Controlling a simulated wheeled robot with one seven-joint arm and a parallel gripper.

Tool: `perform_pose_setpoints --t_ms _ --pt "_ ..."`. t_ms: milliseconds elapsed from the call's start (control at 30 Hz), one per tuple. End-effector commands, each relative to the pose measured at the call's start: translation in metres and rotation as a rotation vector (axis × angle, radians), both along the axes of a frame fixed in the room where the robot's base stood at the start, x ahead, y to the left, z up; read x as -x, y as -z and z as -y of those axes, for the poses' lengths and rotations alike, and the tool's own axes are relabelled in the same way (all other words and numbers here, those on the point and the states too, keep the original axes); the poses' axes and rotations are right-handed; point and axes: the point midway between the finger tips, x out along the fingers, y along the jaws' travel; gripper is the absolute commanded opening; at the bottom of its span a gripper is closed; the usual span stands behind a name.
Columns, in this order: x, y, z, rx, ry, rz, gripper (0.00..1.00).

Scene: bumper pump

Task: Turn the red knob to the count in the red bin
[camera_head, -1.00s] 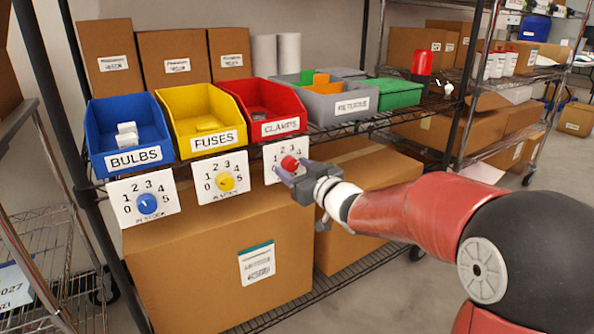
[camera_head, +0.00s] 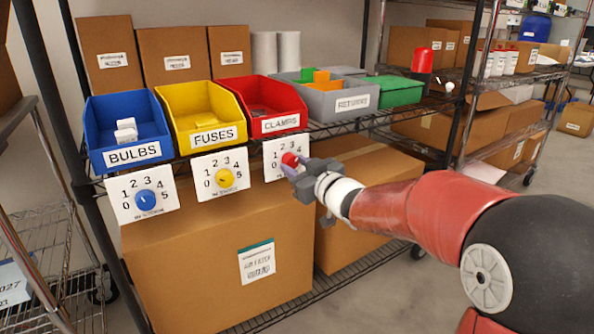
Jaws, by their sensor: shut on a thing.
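The fingers and gripper body cover the card's lower right part, and the knob's pointer is too small to read. The red bin (camera_head: 262,98), labelled CLAMPS, stands on the shelf above the dial. Grey clamps seem to lie inside, but I cannot count them.
The blue bin (camera_head: 127,130) with white bulbs and the yellow bin (camera_head: 203,118) stand left, with a blue knob (camera_head: 146,200) and a yellow knob (camera_head: 225,178) below them. A grey RETURNS bin (camera_head: 338,103) stands right. Large cardboard boxes (camera_head: 215,255) fill the lower shelf.

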Motion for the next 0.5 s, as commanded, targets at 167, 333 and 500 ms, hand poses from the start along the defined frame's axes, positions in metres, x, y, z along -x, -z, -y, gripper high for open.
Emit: perform_pose_setpoints --t_ms 167,333,500 --pt "-0.0001 0.0036 0.0003 0.120 0.000 0.083 0.10" --pt "0.0000 0.0031 0.0004 0.255 -0.001 0.174 0.10" --pt "-0.0004 0.0030 0.0009 0.388 0.000 0.262 0.10"
